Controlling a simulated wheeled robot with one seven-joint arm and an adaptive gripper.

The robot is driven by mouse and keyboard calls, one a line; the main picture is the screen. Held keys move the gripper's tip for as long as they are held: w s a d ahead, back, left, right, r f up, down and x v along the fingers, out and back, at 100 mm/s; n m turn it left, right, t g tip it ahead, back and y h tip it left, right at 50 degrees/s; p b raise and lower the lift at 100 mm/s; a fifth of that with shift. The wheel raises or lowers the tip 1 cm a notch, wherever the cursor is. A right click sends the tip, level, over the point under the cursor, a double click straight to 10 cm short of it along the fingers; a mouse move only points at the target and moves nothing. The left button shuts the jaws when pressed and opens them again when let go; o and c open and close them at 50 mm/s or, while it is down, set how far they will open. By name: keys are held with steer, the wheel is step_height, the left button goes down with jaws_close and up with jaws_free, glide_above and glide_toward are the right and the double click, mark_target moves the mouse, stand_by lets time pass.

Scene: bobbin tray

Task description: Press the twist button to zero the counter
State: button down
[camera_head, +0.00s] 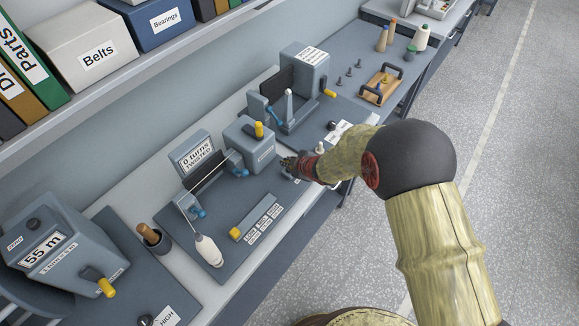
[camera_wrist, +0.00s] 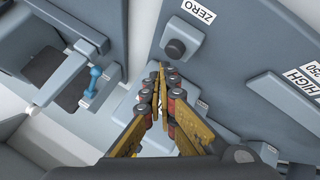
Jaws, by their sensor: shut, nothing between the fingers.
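A dark round button (camera_wrist: 175,48) sits on a grey square base beside a ZERO label (camera_wrist: 198,11) in the wrist view. My gripper (camera_wrist: 161,72) is shut and empty, its fingertips just below that button in the picture. I cannot tell if they touch it. In the head view my gripper (camera_head: 285,163) is low over the front right of the twisting station, beside its grey box with a yellow knob (camera_head: 259,130). It hides what lies under its tips there. The counter display (camera_head: 194,152) reads "0 turns TWISTED".
A grey block with a HIGH label (camera_wrist: 302,72) is at the right in the wrist view. A grey winding machine (camera_head: 304,68) stands behind my gripper. The aisle floor at right is clear.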

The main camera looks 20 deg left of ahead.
mark_target(288, 169)
steer(key=shift+r+p, duration=1.95)
steer(key=shift+r, duration=0.5)
